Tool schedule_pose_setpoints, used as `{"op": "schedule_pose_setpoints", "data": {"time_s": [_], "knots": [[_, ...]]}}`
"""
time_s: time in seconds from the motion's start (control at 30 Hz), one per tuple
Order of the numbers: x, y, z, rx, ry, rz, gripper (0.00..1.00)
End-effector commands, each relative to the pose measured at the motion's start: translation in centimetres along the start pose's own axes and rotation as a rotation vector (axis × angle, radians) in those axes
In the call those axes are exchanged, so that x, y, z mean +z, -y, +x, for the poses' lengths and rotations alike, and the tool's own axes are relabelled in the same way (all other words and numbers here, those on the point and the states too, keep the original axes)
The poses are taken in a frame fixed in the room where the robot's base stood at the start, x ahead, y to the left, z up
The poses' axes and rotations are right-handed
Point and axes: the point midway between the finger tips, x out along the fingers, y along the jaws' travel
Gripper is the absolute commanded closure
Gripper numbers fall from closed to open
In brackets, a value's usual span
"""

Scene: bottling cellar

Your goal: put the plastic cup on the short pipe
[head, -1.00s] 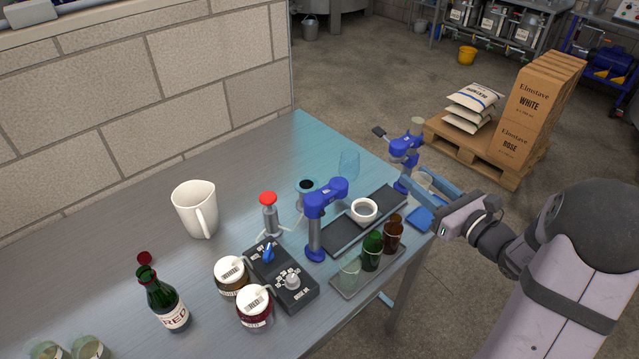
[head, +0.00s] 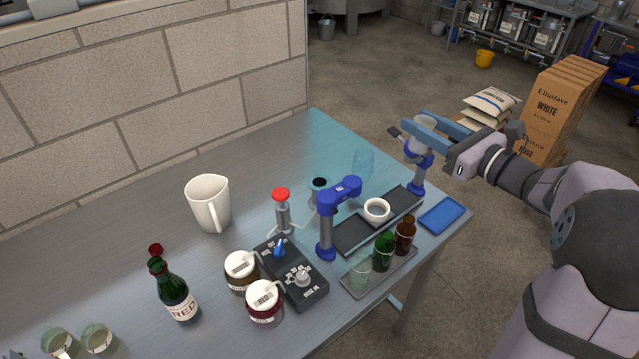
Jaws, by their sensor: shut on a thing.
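My gripper (head: 434,128) is at the upper right in the head view, above the far right end of the bench. Its blue fingers are shut on a pale, see-through plastic cup (head: 422,124), held in the air. The cup and fingers overlap the top of the blue fitting with a black lever (head: 395,132), so the contact there is unclear. A short grey upright piece with a dark round top (head: 319,184) stands behind the blue post and may be the short pipe, but I cannot tell for sure.
A white bowl (head: 376,210) sits on the dark tray (head: 345,238) between the blue posts. A clear bluish glass (head: 363,164) stands behind it. A glass (head: 359,268) and green and brown bottles (head: 384,252) stand in front. A blue pad (head: 442,215) lies near the right edge.

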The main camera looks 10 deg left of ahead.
Motion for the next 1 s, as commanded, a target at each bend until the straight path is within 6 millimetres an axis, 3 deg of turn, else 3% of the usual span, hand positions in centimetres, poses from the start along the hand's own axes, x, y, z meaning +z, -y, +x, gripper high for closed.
{"op": "schedule_pose_setpoints", "data": {"time_s": [0.27,0.4,0.6,0.83,1.0], "knots": [[0.3,-2.8,7.5,0.225,0.011,-0.008,0.87],[0.2,-5.5,11.7,0.359,0.006,-0.01,0.87],[-0.3,-9.4,16.1,0.513,-0.008,-0.016,0.87],[-0.7,-12.4,18.6,0.609,-0.024,-0.022,0.87],[-3.3,-12.3,18.5,0.606,-0.025,-0.018,0.87]]}}
